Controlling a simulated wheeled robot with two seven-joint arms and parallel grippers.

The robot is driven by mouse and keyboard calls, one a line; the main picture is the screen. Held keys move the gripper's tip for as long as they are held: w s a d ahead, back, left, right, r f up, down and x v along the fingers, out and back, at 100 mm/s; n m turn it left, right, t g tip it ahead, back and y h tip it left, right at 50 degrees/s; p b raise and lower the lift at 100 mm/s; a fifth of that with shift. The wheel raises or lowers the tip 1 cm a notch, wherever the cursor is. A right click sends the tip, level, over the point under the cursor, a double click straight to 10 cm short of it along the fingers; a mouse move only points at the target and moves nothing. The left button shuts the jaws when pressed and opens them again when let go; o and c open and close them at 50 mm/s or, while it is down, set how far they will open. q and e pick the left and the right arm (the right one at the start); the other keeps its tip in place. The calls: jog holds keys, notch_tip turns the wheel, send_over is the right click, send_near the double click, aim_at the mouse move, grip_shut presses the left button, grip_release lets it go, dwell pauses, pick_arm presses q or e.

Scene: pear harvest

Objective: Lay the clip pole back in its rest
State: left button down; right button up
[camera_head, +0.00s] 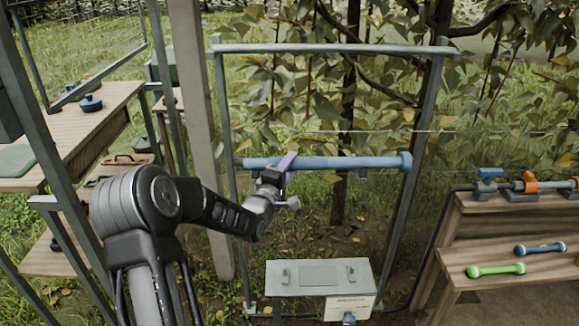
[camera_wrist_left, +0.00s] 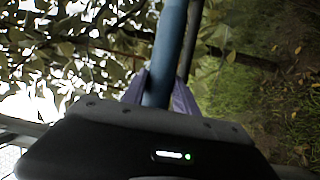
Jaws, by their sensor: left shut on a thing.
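The blue clip pole (camera_head: 340,162) lies nearly level across the middle of the head view, in front of the leaves. My left gripper (camera_head: 287,163) is shut on it left of its middle, with purple fingers. In the left wrist view the pole (camera_wrist_left: 168,45) runs between the two fingers (camera_wrist_left: 160,92). The pole's thicker right end is near the right post of a grey metal frame (camera_head: 330,48). I cannot tell whether the pole touches the frame. A small grey stand (camera_head: 320,272) with two little brackets is below; I cannot tell which thing is the rest.
A wooden bench (camera_head: 475,258) at right holds a green-handled tool (camera_head: 495,270), a blue one (camera_head: 540,248) and a clamped rod with an orange part (camera_head: 531,182). A wooden table (camera_head: 75,125) stands at left. A concrete post (camera_head: 205,150) rises behind my arm.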

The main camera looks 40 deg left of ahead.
pick_arm(q)
jog(key=c, duration=0.9)
grip_release()
jog(key=v, duration=0.7)
jog(key=shift+s+d, duration=0.1)
jog(key=shift+s, duration=0.3)
